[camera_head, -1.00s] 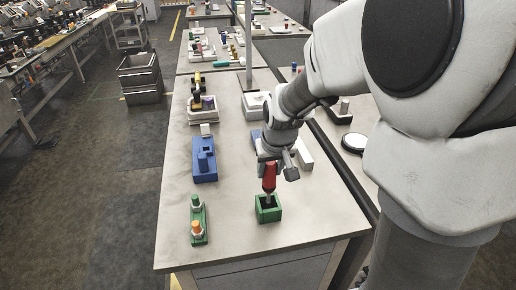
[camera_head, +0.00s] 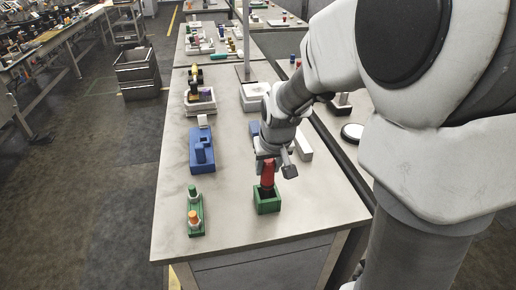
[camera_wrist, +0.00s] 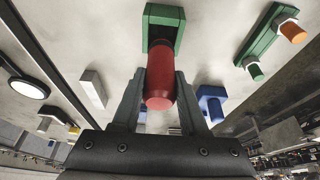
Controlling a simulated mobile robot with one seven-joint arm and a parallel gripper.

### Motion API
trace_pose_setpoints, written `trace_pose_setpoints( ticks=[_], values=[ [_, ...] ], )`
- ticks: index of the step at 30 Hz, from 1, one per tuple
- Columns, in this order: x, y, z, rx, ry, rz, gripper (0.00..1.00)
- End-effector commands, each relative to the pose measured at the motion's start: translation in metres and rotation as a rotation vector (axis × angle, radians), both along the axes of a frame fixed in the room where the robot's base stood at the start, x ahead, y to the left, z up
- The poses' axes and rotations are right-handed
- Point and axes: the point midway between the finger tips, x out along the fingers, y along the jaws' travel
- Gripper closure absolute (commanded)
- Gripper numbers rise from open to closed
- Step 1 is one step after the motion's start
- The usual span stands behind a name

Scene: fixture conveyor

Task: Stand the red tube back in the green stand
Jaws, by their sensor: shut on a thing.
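The red tube (camera_head: 268,173) is held in my gripper (camera_head: 270,165) above the front part of the table. It points down, and its lower end is at the opening of the green stand (camera_head: 268,205). The stand is a square green box near the table's front edge. In the wrist view the red tube (camera_wrist: 160,75) is between the two fingers of my gripper (camera_wrist: 160,88), and the green stand (camera_wrist: 163,15) shows beyond its far end. I cannot tell how deep the tube's lower end sits inside the stand.
A green holder (camera_head: 195,215) with a green and an orange piece stands to the left. A blue fixture (camera_head: 202,152) is behind it. A white block (camera_head: 303,146) lies right of my gripper. The table between the green holder and stand is clear.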

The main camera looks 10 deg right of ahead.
Motion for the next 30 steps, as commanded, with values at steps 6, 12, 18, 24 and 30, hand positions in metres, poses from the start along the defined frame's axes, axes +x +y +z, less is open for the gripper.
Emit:
trace_pose_setpoints(
  ticks=[6,12,18,24,30],
  values=[
    [0.0,0.0,-0.002,0.0,0.0,0.0,0.35],
    [0.0,0.0,-0.002,0.0,0.0,0.0,0.22],
    [-0.001,0.0,-0.001,0.0,0.0,0.0,0.22],
    [-0.007,0.0,0.021,0.0,-0.004,0.001,0.22],
    [-0.023,0.0,0.064,0.0,-0.006,0.0,0.22]
  ],
)
